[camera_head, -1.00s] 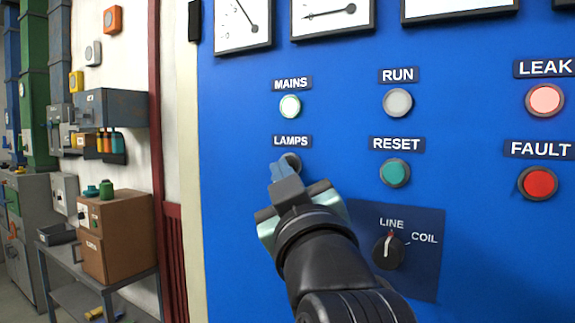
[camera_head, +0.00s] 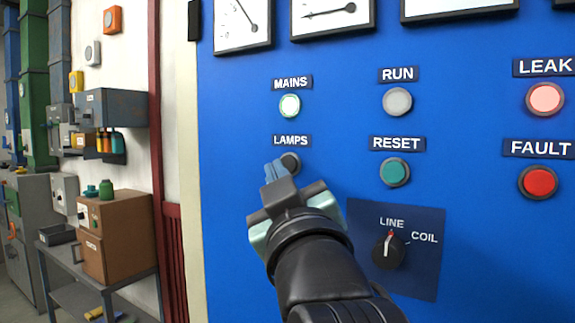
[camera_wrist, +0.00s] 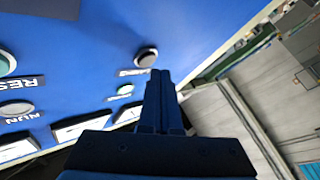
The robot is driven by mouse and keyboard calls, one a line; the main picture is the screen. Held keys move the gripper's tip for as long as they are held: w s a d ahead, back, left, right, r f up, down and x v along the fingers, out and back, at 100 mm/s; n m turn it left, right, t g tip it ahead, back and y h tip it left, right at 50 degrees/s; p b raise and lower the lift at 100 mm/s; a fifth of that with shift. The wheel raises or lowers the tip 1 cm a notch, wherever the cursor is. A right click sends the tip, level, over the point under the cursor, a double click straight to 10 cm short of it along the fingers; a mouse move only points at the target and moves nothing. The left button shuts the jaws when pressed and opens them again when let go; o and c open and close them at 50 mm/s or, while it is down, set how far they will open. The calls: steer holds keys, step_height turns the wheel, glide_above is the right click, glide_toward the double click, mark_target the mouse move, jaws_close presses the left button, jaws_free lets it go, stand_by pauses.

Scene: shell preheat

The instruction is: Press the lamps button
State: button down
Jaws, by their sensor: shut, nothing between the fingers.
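The lamps button (camera_head: 290,162) is a dark round button under the LAMPS label (camera_head: 291,141) on the blue panel (camera_head: 345,60). In the wrist view the button (camera_wrist: 146,57) shows just beyond my fingertips. My gripper (camera_head: 275,171) is shut and empty, with its fingertips just left of and slightly below the button in the head view. In the wrist view my gripper (camera_wrist: 161,75) points toward the panel, its tips beside the button. I cannot tell whether the fingertips touch the panel; the button looks uncovered.
Close by are the lit mains lamp (camera_head: 289,105), the green reset button (camera_head: 395,172), the run button (camera_head: 397,101) and the LINE/COIL knob (camera_head: 388,251). The red fault button (camera_head: 539,182) is further right. A cardboard-brown box (camera_head: 115,235) stands on a bench at the left.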

steer(key=shift+s+a, duration=0.1)
steer(key=shift+s+a, duration=0.7)
steer(key=shift+s, duration=0.3)
steer(key=shift+s+a, duration=0.7)
steer(key=shift+s, duration=0.25)
steer(key=s+r+m+t+h+b, duration=0.2)
steer(key=s+m+t, duration=0.4)
steer(key=s, duration=0.6)
steer(key=shift+s+d+r+m+h+b, duration=0.3)
steer(key=shift+r+m+b, duration=0.2)
steer(key=shift+r, duration=0.15)
